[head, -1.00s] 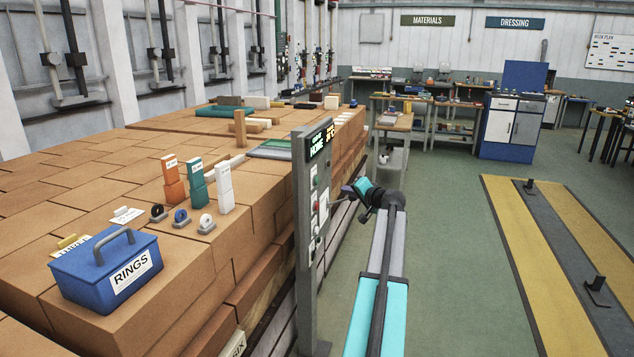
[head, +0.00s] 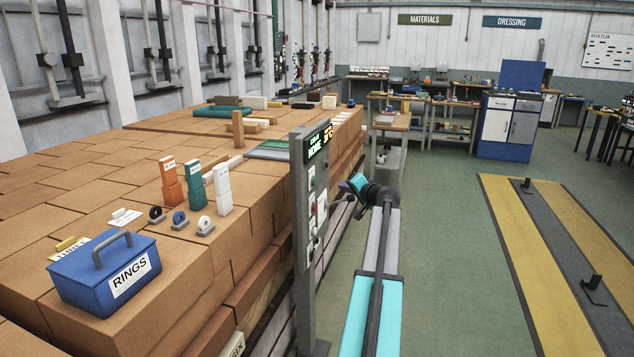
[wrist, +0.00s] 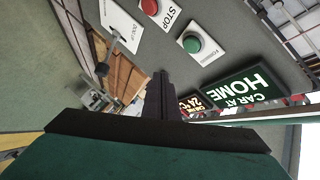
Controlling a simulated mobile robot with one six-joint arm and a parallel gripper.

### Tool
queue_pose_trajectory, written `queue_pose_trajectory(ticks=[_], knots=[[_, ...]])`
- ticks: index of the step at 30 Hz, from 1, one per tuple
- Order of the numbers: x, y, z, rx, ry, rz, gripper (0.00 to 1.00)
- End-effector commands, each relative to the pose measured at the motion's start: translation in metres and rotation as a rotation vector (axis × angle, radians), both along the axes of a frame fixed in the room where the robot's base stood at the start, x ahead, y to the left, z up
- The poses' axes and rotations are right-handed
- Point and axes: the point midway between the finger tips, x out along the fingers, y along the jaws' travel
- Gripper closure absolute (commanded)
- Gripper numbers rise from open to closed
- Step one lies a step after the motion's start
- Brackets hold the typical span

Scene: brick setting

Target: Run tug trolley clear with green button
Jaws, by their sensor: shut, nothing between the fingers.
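A grey control post (head: 303,240) stands beside the brick stack. Its lit display (head: 318,144) reads HOME. In the wrist view the green button (wrist: 192,43) sits on a white labelled plate, and the red button (wrist: 150,6) beside it is marked STOP. The display there (wrist: 250,90) reads CAR AT HOME. My gripper (head: 346,187) is shut and empty, just right of the panel. In the wrist view its dark fingers (wrist: 160,90) point toward the panel face below the two buttons, with no contact visible. I cannot identify a tug trolley for certain.
A large brick stack (head: 80,180) fills the left, with a blue RINGS box (head: 105,272) on it. A grey strip (head: 560,240) with black upright hooks runs between yellow bands at right. Green floor (head: 450,250) is clear. A small lever (wrist: 115,40) sticks out from the panel.

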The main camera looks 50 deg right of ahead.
Motion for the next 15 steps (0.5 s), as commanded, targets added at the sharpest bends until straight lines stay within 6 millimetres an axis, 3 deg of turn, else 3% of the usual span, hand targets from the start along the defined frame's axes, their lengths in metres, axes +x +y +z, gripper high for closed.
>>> queue_pose_trajectory(ticks=[15], knots=[[0.048, 0.015, -0.001, 0.0, 0.0, 0.001, 1.0]])
